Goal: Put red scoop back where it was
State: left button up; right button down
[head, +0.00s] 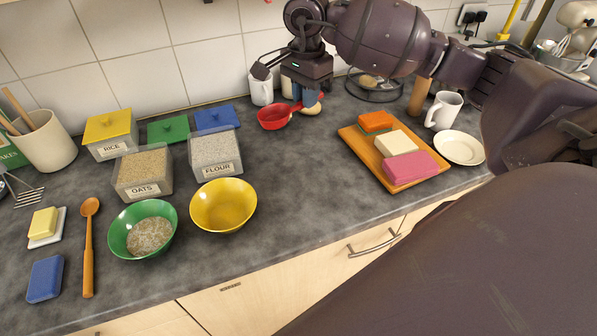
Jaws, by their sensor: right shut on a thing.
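The red scoop (272,118) is at the back of the counter, its bowl facing up and to the left of my right gripper (308,99). My right gripper points down and is shut on the scoop's handle, which its fingers partly hide. I cannot tell whether the scoop touches the counter or hangs just above it. My left gripper is not in view.
White mugs (262,85) stand close behind the scoop. Open oats (143,174) and flour (216,153) boxes, a green bowl (117,236) holding oats and an empty yellow bowl (223,206) are left. An orange tray (366,154) is right. The counter's middle is clear.

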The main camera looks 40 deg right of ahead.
aim_at(304, 171)
notch_tip(304, 171, down, 20)
jog(key=shift+r+p, duration=0.1)
jog(key=shift+p, duration=0.7)
jog(key=c, duration=1.1)
grip_release()
jog(key=shift+a, duration=0.1)
